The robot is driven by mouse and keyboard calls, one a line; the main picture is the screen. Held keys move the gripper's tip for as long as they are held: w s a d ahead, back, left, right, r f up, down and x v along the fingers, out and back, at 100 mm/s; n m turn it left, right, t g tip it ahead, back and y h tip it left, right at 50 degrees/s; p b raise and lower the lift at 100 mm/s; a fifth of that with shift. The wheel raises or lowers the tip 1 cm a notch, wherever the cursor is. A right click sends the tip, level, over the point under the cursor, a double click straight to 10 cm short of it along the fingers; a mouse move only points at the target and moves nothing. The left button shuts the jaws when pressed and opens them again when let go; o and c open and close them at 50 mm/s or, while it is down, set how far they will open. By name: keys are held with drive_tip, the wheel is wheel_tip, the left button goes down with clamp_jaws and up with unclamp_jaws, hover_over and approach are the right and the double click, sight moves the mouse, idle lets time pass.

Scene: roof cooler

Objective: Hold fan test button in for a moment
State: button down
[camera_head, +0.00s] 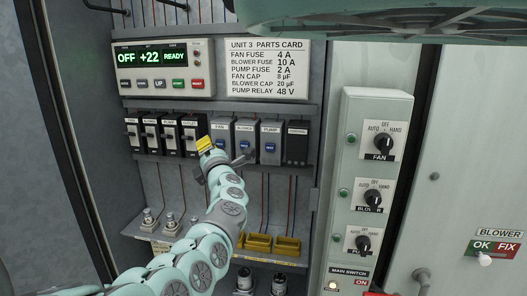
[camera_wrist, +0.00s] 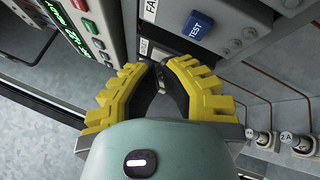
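The fan module (camera_head: 221,130) is a grey block on the middle rail of the cabinet, with a blue button low on its front. In the wrist view the blue test button (camera_wrist: 197,25), lettered TEST, is at the top, right of centre. My gripper (camera_head: 205,146) is in front of the rail, just left of the fan button.
Black breakers (camera_head: 168,133) sit left of the fan module. Blower (camera_head: 245,139) and pump modules (camera_head: 271,141) with blue buttons sit to its right. A display panel (camera_head: 160,68) and parts card (camera_head: 267,70) are above. A switch column (camera_head: 350,120) stands at right.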

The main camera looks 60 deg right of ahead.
sight(220, 144)
drive_tip(key=shift+w+d+f+b, duration=0.1)
drive_tip(key=shift+w+d+b, duration=0.25)
drive_tip(key=shift+d+b, duration=0.45)
drive_tip(key=c, duration=1.7)
unclamp_jaws()
clamp_jaws()
drive_tip(key=shift+w+d+b, duration=0.15)
drive_tip(key=shift+d+b, duration=0.05)
drive_tip(key=shift+b, duration=0.45)
